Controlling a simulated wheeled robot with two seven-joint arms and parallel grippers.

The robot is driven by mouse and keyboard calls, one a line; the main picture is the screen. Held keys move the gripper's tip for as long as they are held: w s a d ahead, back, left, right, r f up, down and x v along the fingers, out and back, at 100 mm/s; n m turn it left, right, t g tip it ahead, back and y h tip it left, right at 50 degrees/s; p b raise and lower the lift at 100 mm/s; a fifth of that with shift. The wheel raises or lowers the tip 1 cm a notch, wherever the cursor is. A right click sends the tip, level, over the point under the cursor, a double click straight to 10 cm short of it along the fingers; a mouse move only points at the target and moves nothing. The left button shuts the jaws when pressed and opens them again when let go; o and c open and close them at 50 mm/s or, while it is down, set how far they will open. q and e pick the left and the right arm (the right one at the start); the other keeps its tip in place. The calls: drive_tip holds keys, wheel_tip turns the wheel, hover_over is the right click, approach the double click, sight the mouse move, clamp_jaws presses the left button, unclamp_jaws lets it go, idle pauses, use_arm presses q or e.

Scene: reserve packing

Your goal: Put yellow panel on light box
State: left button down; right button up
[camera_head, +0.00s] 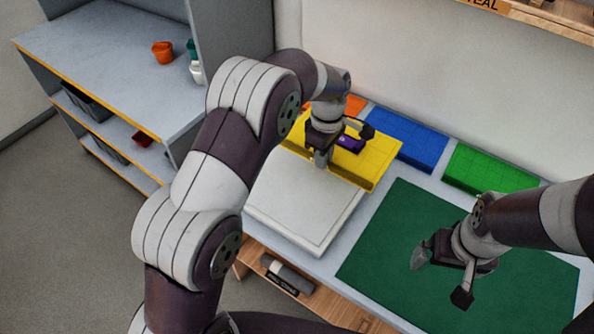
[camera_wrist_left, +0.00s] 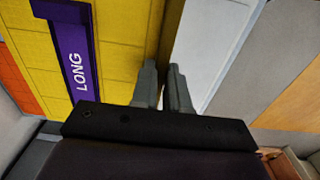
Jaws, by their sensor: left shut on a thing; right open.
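The yellow panel (camera_head: 371,166) is in the head view at the back of the table, partly hidden by my left arm. It carries a purple label that reads LONG in the left wrist view (camera_wrist_left: 78,65). My left gripper (camera_head: 321,160) is shut on the panel's near edge, and its fingers (camera_wrist_left: 163,85) show close together there. The white light box (camera_head: 300,205) lies just in front of the panel, which seems to overlap its back edge; I cannot tell whether they touch. My right gripper (camera_head: 438,278) is open and empty above the green mat.
The dark green mat (camera_head: 385,250) is right of the light box. A grey shelf (camera_head: 110,60) with small cups is at left.

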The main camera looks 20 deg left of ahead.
use_arm(q)
drive_tip(key=p, duration=0.3)
hover_over(280, 196)
drive_tip(key=f, duration=0.6)
drive_tip(key=shift+w+d, duration=0.1)
drive_tip(key=shift+d, duration=0.1)
drive_tip(key=shift+a+f, duration=0.2)
drive_tip(key=shift+f, duration=0.05)
wheel_tip(280, 196, down, 4)
drive_tip(key=shift+r+p, duration=0.15)
drive_tip(key=shift+p, duration=0.45)
drive_tip(key=shift+s+f, duration=0.2)
drive_tip(key=shift+f, duration=0.05)
drive_tip(key=c, duration=1.2)
unclamp_jaws()
drive_tip(key=shift+o, duration=0.4)
